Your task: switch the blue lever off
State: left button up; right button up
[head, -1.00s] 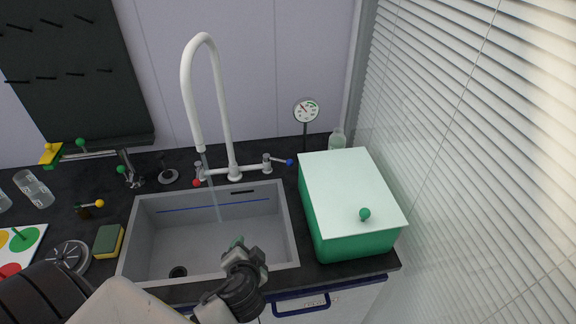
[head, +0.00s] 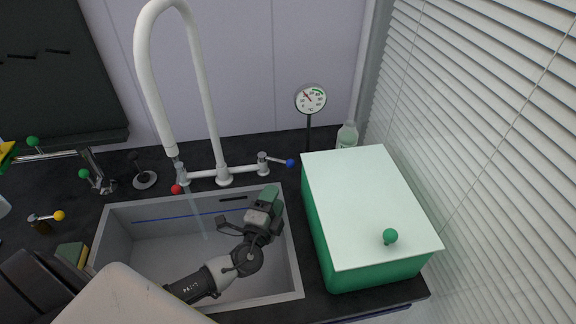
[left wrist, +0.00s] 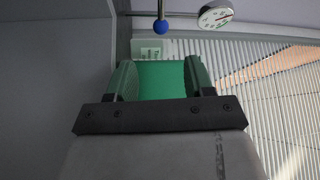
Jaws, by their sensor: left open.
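The blue lever (head: 290,163) is a short metal handle with a blue ball end at the right side of the white faucet (head: 223,176); it points right. It also shows in the left wrist view (left wrist: 162,27), beyond the fingertips. My left gripper (head: 268,196) is open over the sink's right back part, below and a little left of the lever, not touching it. Its green fingers show in the left wrist view (left wrist: 158,75), with a green surface visible between them. A thin stream of water (head: 191,205) falls from the spout. My right gripper is not in view.
The grey sink (head: 298,270) lies below the faucet. A green box (head: 375,279) with a pale lid stands right of the sink. A round gauge (head: 310,99) and a clear bottle (head: 347,135) stand behind. A red lever ball (head: 176,189) is on the faucet's left side.

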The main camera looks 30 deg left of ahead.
aim_at(277, 160)
pick_arm(q)
jog(key=w, duration=0.1)
jog(key=w+p, duration=0.1)
jog(key=w, duration=0.1)
jog(key=w+r, duration=0.1)
jog(key=w, duration=0.1)
jog(key=shift+a, duration=0.25)
jog(key=w, duration=0.4)
jog(key=shift+w+a+r+p, duration=0.15)
jog(key=shift+a+p, duration=0.1)
jog(key=shift+p, duration=0.15)
jog(key=shift+w, duration=0.65)
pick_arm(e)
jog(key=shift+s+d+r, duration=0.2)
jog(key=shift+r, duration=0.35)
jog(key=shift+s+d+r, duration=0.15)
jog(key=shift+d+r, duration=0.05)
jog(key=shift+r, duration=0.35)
pick_arm(q)
jog(key=shift+c, duration=0.3)
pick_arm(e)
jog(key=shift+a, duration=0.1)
pick_arm(q)
jog(key=shift+c, duration=1.2)
jog(key=shift+a, duration=0.1)
grip_shut()
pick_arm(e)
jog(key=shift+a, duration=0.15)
